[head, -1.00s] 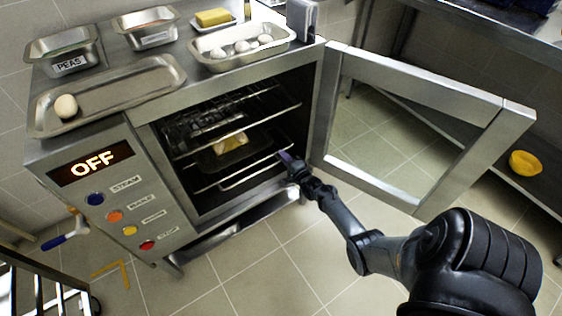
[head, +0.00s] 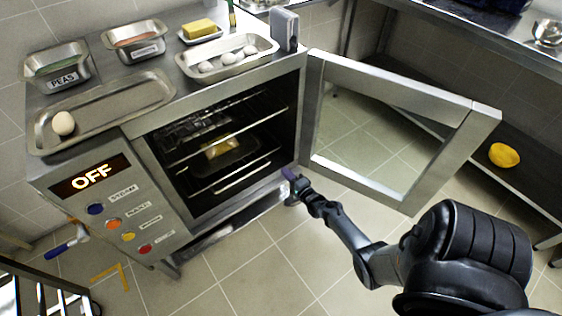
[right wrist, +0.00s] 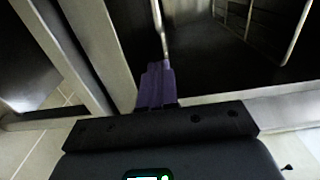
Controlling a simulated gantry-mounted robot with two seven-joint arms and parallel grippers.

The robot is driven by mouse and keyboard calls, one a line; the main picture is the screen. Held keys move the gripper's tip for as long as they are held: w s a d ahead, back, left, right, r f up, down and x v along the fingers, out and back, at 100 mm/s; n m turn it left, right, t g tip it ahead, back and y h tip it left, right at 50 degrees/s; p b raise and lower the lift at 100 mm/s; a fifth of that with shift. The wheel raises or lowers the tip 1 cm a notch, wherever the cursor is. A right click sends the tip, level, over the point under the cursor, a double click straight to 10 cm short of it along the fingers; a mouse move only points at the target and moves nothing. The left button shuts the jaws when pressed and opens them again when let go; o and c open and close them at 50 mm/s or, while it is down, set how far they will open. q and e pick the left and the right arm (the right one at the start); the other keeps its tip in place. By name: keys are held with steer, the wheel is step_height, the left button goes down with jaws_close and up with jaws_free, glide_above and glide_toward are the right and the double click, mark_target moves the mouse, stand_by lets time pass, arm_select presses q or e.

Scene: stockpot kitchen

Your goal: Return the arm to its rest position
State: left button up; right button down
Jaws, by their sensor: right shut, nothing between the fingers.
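My right arm comes in from the lower right of the head view. My right gripper (head: 288,174) is at the lower right front corner of the oven opening, near the hinge side of the open door. In the right wrist view its purple fingers (right wrist: 157,86) are shut together with nothing between them. The oven (head: 225,150) is open and its display reads OFF. Inside, a dark tray (head: 238,157) with a yellowish piece of food (head: 220,147) sits on a rack. My left gripper does not show.
The oven door (head: 405,95) stands wide open to the right, beside my right arm. On the oven top are a tray of eggs (head: 262,46), a long tray with one egg (head: 120,102), and a peas pan (head: 60,68). A yellow bowl (head: 504,155) sits on a right-hand shelf. Floor in front is clear.

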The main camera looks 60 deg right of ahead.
steer(key=s+a+r+n+y+p, duration=0.1)
steer(key=s+a+r+p, duration=0.2)
steer(key=s+p, duration=0.45)
steer(key=w+a+r+n+g+y+p, duration=0.3)
steer(key=a+r+n+p, duration=0.35)
steer(key=a+r, duration=0.5)
steer(key=w+a+r+n+y+p, duration=0.2)
steer(key=a+r+n+y+p, duration=0.35)
steer(key=a+r, duration=0.65)
steer(key=s+a+r+n+g+p, duration=0.45)
steer(key=a+r+n, duration=0.25)
steer(key=a+r, duration=0.45)
steer(key=s+r+n+g+h+p, duration=0.1)
steer(key=s+r+n+g, duration=0.1)
steer(key=s+n, duration=0.15)
steer(key=s+r+n+g+h, duration=0.1)
steer(key=s+r+n+g, duration=0.15)
steer(key=s, duration=0.25)
arm_select(q)
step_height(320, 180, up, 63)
steer(key=p, duration=3.6)
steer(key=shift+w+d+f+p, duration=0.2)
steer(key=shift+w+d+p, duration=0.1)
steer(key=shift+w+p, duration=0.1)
arm_select(e)
step_height(320, 180, up, 35)
steer(key=shift+w+m, duration=0.25)
steer(key=shift+m, duration=0.15)
